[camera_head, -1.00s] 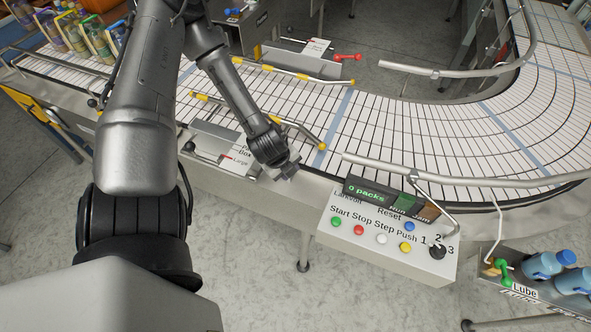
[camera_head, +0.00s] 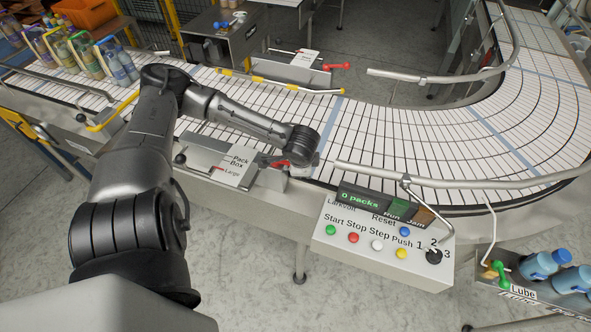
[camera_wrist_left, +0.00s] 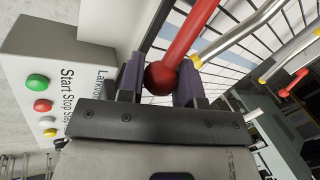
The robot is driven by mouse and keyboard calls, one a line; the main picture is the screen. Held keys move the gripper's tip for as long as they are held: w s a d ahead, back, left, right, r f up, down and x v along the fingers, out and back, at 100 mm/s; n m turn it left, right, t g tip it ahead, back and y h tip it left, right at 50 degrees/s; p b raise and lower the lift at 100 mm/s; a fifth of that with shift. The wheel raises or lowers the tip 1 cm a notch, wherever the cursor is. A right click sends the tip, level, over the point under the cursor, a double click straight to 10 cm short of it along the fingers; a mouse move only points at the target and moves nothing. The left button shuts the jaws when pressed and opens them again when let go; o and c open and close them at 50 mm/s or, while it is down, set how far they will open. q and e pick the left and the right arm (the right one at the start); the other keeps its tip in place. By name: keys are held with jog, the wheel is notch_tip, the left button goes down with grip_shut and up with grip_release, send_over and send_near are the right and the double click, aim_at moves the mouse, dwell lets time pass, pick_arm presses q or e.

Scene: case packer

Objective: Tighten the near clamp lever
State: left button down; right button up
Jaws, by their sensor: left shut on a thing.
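The near clamp lever is red (camera_head: 278,163) and sits beside the Pack Box plate (camera_head: 238,165) at the conveyor's near edge, partly hidden by my left gripper in the head view. In the left wrist view its red rod and round knob (camera_wrist_left: 161,78) lie between the two dark fingers. My left gripper (camera_head: 296,167) is shut on this knob; it fills the lower middle of the left wrist view (camera_wrist_left: 160,84). My right gripper is in neither view. The far clamp has a similar red lever (camera_head: 337,66) across the belt.
The button panel (camera_head: 375,243) stands just right of my left gripper. A metal guide rail (camera_head: 440,178) runs above it along the near belt edge.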

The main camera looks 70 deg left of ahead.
pick_arm(q)
jog(key=shift+w+a+n+p, duration=0.3)
jog(key=shift+w+a+n, duration=0.1)
jog(key=shift+n, duration=0.4)
jog(key=c, duration=0.8)
grip_release()
jog(key=v, duration=0.4)
jog(key=b+v, duration=0.1)
jog(key=v, duration=0.8)
jog(key=shift+w+d+r, duration=0.2)
jog(key=shift+r, duration=0.15)
